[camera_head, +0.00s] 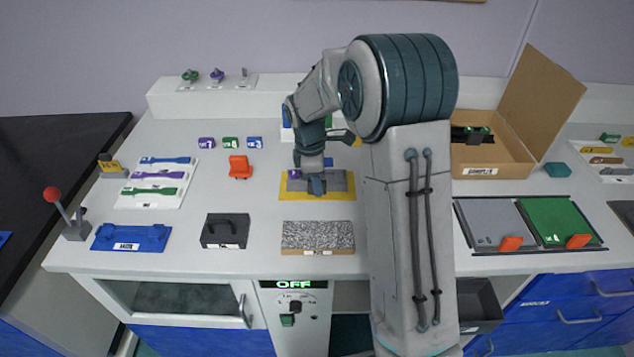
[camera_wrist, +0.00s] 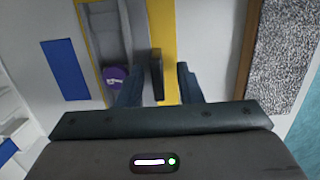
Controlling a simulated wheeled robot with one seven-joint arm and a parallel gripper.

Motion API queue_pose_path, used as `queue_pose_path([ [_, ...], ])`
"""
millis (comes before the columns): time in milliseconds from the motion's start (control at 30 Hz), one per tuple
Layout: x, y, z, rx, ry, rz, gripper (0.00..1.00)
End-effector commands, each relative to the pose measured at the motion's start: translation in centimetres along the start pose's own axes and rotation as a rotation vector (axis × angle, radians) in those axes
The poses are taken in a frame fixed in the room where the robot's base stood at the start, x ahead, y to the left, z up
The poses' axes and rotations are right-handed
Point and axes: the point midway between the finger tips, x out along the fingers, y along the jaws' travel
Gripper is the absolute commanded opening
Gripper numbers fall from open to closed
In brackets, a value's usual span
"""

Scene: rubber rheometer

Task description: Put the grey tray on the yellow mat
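A shallow grey tray (camera_head: 335,182) lies on the yellow mat (camera_head: 345,195) at the middle of the bench, with a yellow border showing around it. In the wrist view the tray (camera_wrist: 130,30) is at upper left and the mat (camera_wrist: 163,30) shows beside its edge. A round purple piece (camera_wrist: 116,78) sits on the tray. My gripper (camera_head: 316,186) is down at the tray's near side. My wrist hides part of the tray.
A speckled grey slab (camera_head: 318,236) lies in front of the mat, and a dark handled box (camera_head: 225,231) to its left. An orange piece (camera_head: 239,167) stands left of the mat. An open cardboard box (camera_head: 490,160) and grey and green panels (camera_head: 550,220) are to the right.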

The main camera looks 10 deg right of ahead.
Motion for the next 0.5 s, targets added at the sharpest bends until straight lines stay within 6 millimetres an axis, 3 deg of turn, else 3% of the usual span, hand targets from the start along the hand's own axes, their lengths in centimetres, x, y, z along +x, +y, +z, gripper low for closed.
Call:
queue_pose_path([
  [300, -6.7, 0.1, 0.0, 0.000, 0.002, 0.005, 0.32],
  [500, -10.0, 0.0, 0.0, 0.000, 0.001, 0.002, 0.32],
])
